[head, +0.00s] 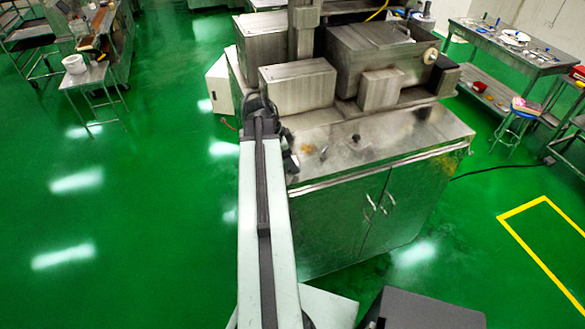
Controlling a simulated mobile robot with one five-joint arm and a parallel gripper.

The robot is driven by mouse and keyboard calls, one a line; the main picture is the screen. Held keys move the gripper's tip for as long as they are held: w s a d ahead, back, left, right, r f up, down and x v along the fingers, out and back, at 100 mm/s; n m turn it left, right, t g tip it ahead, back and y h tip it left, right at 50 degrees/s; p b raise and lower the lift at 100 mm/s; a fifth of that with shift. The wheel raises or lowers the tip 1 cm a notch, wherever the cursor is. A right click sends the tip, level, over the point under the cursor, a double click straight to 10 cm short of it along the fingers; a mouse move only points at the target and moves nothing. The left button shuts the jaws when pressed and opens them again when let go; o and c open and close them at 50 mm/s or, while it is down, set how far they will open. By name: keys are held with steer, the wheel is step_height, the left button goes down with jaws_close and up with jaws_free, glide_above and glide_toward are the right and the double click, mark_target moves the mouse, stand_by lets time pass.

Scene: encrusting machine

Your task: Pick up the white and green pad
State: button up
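I cannot make out a white and green pad in the head view. My arm reaches up from the bottom middle toward the front left corner of the steel machine cabinet (345,225). The dark end of my arm, with my gripper (290,160), is small and seen partly behind the arm, beside the left end of the cabinet top. I cannot tell whether its fingers are open or shut, and I see nothing clearly held.
Steel machine housings (372,55) stand at the back of the cabinet top; its front part is mostly bare. A small table with a white bowl (74,64) is at upper left. A cluttered steel table (515,45) and a blue stool (523,108) are at right. Green floor is open at left.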

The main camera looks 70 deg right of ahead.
steer(key=shift+r, duration=0.1)
steer(key=c, duration=1.3)
step_height(320, 180, up, 10)
steer(key=p, duration=1)
